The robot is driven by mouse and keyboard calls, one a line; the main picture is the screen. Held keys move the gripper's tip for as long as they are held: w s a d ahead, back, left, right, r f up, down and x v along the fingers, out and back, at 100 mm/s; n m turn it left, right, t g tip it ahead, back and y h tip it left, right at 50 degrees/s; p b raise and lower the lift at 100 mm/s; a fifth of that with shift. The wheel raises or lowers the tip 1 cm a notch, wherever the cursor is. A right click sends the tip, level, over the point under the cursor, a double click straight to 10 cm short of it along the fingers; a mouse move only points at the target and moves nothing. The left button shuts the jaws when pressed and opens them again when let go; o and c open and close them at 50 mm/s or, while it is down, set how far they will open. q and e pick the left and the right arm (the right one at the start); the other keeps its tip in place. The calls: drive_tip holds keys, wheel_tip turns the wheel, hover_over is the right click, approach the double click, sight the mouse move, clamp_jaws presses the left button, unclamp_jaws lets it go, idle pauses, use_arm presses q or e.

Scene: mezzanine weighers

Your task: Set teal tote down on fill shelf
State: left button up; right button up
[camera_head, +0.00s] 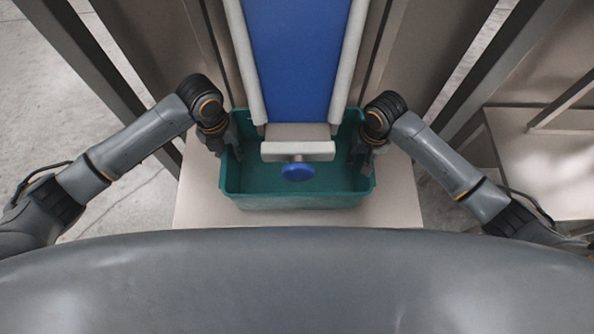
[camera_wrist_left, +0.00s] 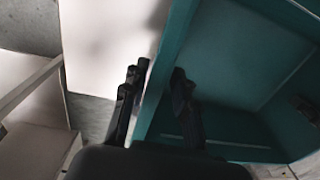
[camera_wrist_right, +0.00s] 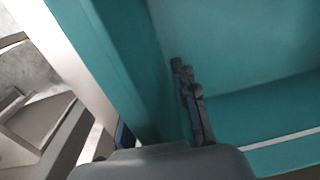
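The teal tote (camera_head: 300,201) is an open box, seen from above in the middle of the head view. It is over the pale fill shelf (camera_head: 395,205); I cannot tell whether its base touches the shelf. My left gripper (camera_head: 226,140) is at the tote's left wall, one finger outside and one inside, closed about the wall (camera_wrist_left: 158,85). My right gripper (camera_head: 366,150) is at the right wall. The right wrist view shows its inner finger inside the tote (camera_wrist_right: 240,45); the outer finger is mostly hidden by the wall. The tote looks empty where visible.
A blue chute (camera_head: 297,60) with pale side rails comes down over the tote's back part and hides it. A pale crossbar (camera_head: 297,151) with a blue knob (camera_head: 298,172) hangs above the tote. Dark posts stand on both sides. Another pale surface (camera_head: 545,165) is at right.

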use_arm(q)
wheel_tip(320, 180, up, 8)
drive_tip(key=shift+a+r, duration=0.1)
drive_tip(key=shift+a, duration=0.05)
use_arm(e)
drive_tip(key=shift+r, duration=0.1)
drive_tip(key=r, duration=1.2)
drive_tip(key=shift+d, duration=0.3)
drive_tip(key=shift+f, duration=0.1)
use_arm(q)
drive_tip(key=shift+s, duration=0.1)
use_arm(e)
drive_tip(key=shift+s, duration=0.1)
